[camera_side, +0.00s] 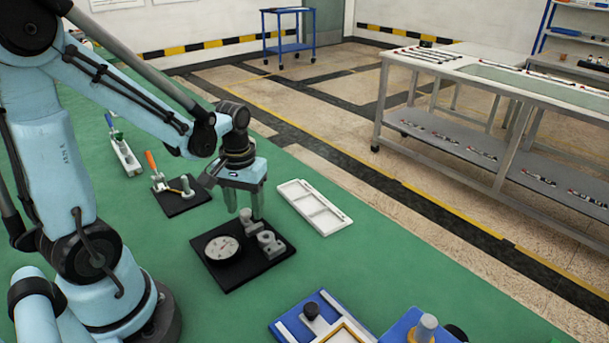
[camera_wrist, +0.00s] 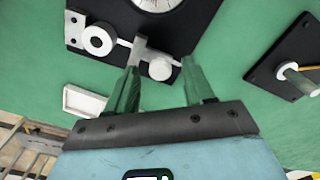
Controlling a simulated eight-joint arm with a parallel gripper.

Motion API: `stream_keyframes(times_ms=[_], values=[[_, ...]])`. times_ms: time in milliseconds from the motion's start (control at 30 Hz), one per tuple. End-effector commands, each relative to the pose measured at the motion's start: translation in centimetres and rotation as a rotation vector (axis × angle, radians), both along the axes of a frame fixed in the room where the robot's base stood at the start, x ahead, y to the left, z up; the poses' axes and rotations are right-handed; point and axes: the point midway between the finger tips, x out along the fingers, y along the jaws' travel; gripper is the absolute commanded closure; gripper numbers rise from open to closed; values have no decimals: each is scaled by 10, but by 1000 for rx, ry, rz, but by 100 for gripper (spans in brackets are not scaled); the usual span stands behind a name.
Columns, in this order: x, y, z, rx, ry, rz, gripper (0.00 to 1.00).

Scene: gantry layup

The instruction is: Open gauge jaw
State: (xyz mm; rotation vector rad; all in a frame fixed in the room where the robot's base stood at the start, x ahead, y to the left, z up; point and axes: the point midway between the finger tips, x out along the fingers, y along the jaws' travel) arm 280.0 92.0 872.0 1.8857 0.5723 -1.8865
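The gauge is a black plate (camera_side: 252,276) with a round white dial (camera_side: 222,248) and grey metal fittings (camera_side: 268,241) towards its right side. My gripper (camera_side: 244,213) points down over the plate, close to the fittings. In the wrist view the dial (camera_wrist: 155,4) is cut off by the top edge. A grey ring (camera_wrist: 97,40), a short bar and a round knob (camera_wrist: 160,68) show there. My gripper (camera_wrist: 160,66) is open, and the knob appears between its two fingertips. I cannot tell whether either finger touches it. Which fitting is the jaw is unclear.
A white frame tray (camera_side: 314,207) lies right of the gauge. A black plate with an orange-handled clamp (camera_side: 181,196) lies behind left. A blue-and-white fixture (camera_side: 322,318) and a blue block with a peg (camera_side: 425,328) are at front. Green mat between them is clear.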

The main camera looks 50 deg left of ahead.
Motion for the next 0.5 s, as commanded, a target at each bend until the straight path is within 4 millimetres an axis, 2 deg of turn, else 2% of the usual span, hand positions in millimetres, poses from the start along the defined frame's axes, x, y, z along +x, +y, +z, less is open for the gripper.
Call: stream_keyframes(times_ms=[267,500], values=[[0,0,2,0,0,0,47],[0,0,24,0,0,0,47]])
